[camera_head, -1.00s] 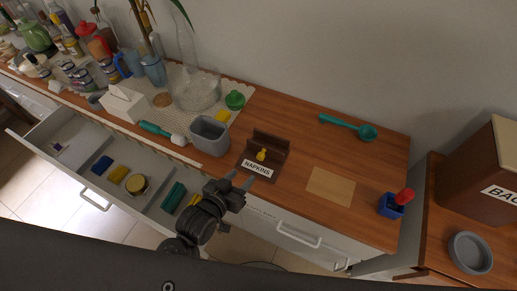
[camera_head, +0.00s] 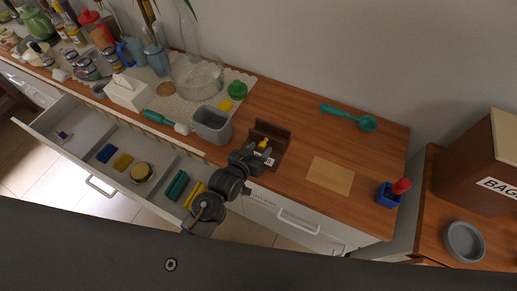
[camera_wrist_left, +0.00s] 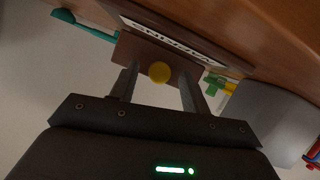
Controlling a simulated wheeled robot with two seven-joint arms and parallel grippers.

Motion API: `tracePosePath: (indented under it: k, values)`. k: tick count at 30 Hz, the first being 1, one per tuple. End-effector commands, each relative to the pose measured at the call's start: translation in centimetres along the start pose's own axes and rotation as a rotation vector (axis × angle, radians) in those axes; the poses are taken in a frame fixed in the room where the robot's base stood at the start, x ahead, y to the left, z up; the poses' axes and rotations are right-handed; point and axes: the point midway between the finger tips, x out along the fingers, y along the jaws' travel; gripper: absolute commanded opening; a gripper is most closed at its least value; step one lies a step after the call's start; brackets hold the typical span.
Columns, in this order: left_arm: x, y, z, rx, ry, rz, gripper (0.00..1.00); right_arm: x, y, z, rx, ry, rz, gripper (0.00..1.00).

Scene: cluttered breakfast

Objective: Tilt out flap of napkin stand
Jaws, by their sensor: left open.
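The brown wooden napkin stand (camera_head: 281,136) stands near the counter's front edge, with a white label partly hidden by my gripper. Its round yellow knob (camera_head: 264,143) shows just beyond the gripper. In the left wrist view the yellow knob (camera_wrist_left: 160,72) lies between the two fingers, in front of a brown panel (camera_wrist_left: 142,50); the white label (camera_wrist_left: 175,40) is beside it. My left gripper (camera_head: 256,150) is open at the stand's front, its fingers (camera_wrist_left: 160,88) on either side of the knob with gaps. I cannot tell how far the flap is tilted. My right gripper is out of view.
A grey bin (camera_head: 212,125) stands close left of the stand. A tan square (camera_head: 330,175) and a blue holder (camera_head: 388,195) are to the right, a teal scoop (camera_head: 350,117) behind. An open drawer (camera_head: 110,150) juts out at front left.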

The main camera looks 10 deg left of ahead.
Motion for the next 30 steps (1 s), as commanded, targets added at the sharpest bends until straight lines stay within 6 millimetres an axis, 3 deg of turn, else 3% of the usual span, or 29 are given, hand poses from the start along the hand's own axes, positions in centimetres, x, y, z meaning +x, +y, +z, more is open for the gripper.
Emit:
tracePosePath:
  k: [7, 17, 20, 24, 30]
  values:
    - [0.0, 0.0, 0.0, 0.0, 0.0, 0.0, 0.46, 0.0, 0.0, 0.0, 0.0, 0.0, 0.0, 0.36]
    - [0.0, 0.0, 0.0, 0.0, 0.0, 0.0, 0.03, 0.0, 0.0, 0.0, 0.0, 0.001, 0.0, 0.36]
    - [0.1, -0.1, 0.4, 0.001, 0.011, 0.002, 0.03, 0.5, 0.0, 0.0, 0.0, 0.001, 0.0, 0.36]
    - [0.2, -0.3, 1.7, 0.007, 0.094, 0.017, 0.03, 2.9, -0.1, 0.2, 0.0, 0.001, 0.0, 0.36]
    - [0.1, -0.4, 2.1, 0.018, 0.217, 0.039, 0.03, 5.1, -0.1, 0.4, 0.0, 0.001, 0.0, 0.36]
